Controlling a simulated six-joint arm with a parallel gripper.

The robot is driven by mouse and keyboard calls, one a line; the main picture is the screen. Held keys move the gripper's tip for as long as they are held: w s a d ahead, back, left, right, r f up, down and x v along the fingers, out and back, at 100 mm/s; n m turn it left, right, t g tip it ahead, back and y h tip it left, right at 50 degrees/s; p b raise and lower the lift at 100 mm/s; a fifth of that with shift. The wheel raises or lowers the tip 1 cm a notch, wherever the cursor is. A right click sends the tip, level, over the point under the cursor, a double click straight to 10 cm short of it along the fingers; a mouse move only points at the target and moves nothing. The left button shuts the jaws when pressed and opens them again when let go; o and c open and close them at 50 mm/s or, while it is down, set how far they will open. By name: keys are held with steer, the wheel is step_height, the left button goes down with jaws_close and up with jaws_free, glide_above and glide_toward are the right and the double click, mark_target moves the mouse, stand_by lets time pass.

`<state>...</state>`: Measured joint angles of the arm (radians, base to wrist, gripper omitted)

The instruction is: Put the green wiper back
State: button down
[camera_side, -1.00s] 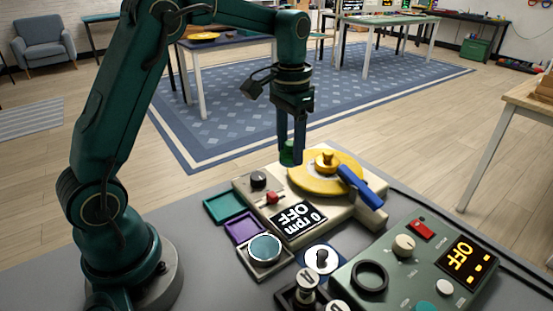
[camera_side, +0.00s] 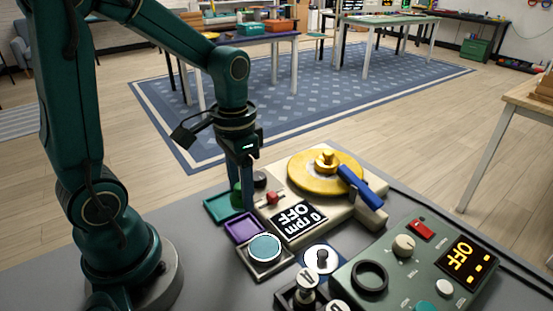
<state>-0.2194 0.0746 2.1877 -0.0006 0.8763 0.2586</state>
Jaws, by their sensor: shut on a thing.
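My gripper (camera_side: 243,203) is shut on the green wiper (camera_side: 236,197), a small dark green piece that its fingers partly hide. The gripper points down at the right side of the green tray (camera_side: 218,208), next to the purple tray (camera_side: 243,228). I cannot tell whether the wiper touches the tray floor.
A cream machine with a yellow disc (camera_side: 312,180), a blue arm (camera_side: 359,185) and an "OFF, 0 rpm" display (camera_side: 299,219) stands just right. A teal round pad (camera_side: 265,247) sits in front. A green control box (camera_side: 412,270) is at the right.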

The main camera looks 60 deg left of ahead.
mark_target(245, 229)
steer(key=shift+f, duration=2.85)
steer(key=shift+f, duration=0.5)
steer(key=shift+c, duration=1.2)
jaws_free()
steer(key=shift+r, duration=0.15)
steer(key=shift+r, duration=3.4)
